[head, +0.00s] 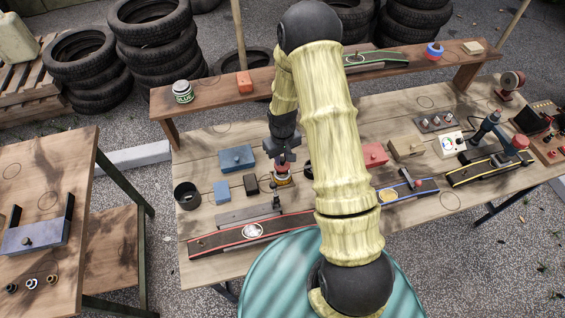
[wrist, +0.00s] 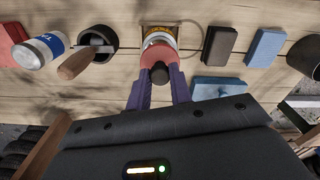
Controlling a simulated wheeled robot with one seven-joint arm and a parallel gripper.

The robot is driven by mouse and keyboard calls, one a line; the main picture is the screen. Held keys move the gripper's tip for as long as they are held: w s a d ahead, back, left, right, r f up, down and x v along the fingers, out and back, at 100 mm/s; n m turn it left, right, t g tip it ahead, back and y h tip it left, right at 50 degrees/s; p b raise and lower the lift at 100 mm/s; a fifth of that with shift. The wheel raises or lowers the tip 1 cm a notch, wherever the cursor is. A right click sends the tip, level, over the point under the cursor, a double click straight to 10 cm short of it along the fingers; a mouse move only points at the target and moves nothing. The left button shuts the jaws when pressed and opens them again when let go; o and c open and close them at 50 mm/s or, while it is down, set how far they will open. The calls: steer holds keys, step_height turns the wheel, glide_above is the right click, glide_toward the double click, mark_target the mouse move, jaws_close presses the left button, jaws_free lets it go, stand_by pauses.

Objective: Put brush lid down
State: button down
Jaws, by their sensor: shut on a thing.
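The brush lid (wrist: 157,54) is a red disc with a dark round knob. In the head view the red lid (head: 282,168) shows just under my gripper (head: 283,153). The purple fingers of my gripper (wrist: 160,77) are closed on the knob in the wrist view. A small jar (wrist: 158,37) with a yellow and white band is directly at the lid, and in the head view the jar (head: 283,180) stands on the table below it. I cannot tell whether the lid sits on the jar's rim or just above it. Any brush under the lid is hidden.
A dark block (wrist: 220,45), a blue block (wrist: 265,48) and a blue knobbed box (head: 237,158) are close by. A dark cup (wrist: 97,38) with a wooden handle and a blue-labelled can (wrist: 46,50) are also near. A red-edged track (head: 205,243) lies along the front edge.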

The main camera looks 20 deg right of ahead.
mark_target(282, 164)
step_height(282, 164, down, 4)
steer(key=shift+r+p, duration=0.1)
steer(key=shift+p, duration=0.5)
steer(key=shift+f, duration=0.2)
steer(key=shift+f, duration=0.15)
steer(key=c, duration=1.3)
jaws_free()
steer(key=shift+o, duration=0.2)
step_height(282, 164, up, 12)
steer(key=b, duration=0.3)
steer(key=shift+r, duration=0.2)
